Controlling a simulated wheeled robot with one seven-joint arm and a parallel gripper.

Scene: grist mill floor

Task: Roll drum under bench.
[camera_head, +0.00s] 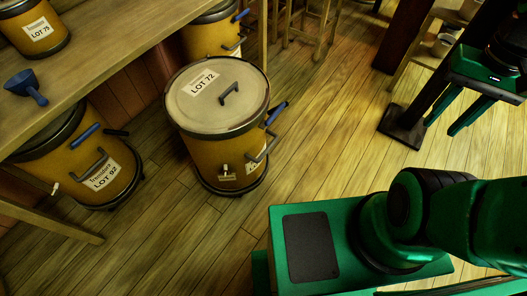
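A yellow drum with a pale lid labelled LOT 72 (218,130) stands upright on the plank floor, just right of the wooden bench (110,50). It has a dark lid handle, a grey side handle with a blue grip, a small tap low on its front and a dark base ring. A second drum labelled LOT 92 (85,160) stands under the bench at left. Another yellow drum (210,38) is partly under the bench's far end. My gripper (440,128) is at the upper right, well away from the drums, its two green fingers apart with nothing between them.
A drum labelled LOT 75 (35,28) and a blue funnel (27,86) sit on the bench. A wooden stool (312,28) stands at the back. A dark post (402,125) and shelves (445,35) are at right. Floor (330,130) right of the LOT 72 drum is clear.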

